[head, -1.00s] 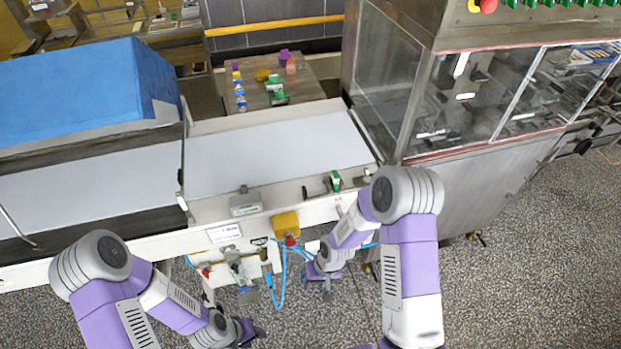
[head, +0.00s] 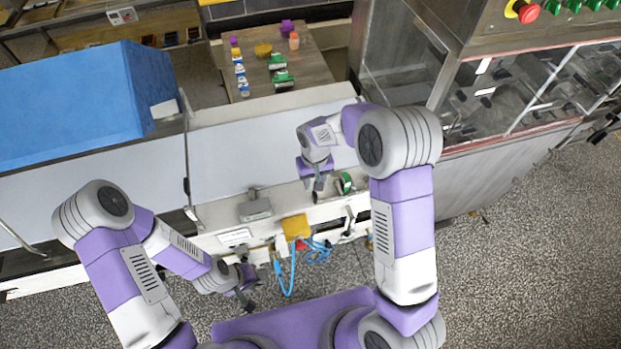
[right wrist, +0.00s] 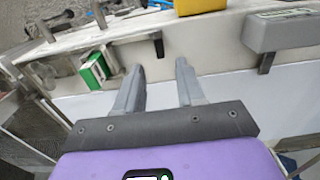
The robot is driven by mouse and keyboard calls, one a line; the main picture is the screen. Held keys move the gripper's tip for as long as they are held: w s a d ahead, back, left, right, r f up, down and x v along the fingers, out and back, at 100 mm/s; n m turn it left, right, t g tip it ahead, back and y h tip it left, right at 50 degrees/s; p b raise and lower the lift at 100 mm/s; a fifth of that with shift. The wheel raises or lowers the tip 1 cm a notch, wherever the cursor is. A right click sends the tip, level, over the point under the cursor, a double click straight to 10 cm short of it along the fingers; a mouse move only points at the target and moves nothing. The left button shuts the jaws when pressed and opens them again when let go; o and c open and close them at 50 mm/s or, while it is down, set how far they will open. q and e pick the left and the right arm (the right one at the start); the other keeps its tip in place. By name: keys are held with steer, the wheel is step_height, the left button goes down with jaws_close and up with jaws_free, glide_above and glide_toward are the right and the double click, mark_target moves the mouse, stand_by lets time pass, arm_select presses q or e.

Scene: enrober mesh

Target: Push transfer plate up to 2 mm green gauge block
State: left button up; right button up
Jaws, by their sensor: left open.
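My left gripper (head: 245,291) hangs low in front of the conveyor, open and empty.
A grey box (head: 255,210) and a yellow box (head: 296,227) are on the conveyor's front side, left of my right gripper. The belt (head: 235,150) is bare. A glazed machine (head: 520,95) stands at the right, a blue hood (head: 75,105) at the left.

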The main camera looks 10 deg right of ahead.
mark_target(315, 194)
steer(key=f, duration=0.7)
steer(key=shift+s+f+p, duration=0.1)
steer(key=shift+s+p, duration=0.25)
steer(key=shift+p, duration=0.05)
jaws_close()
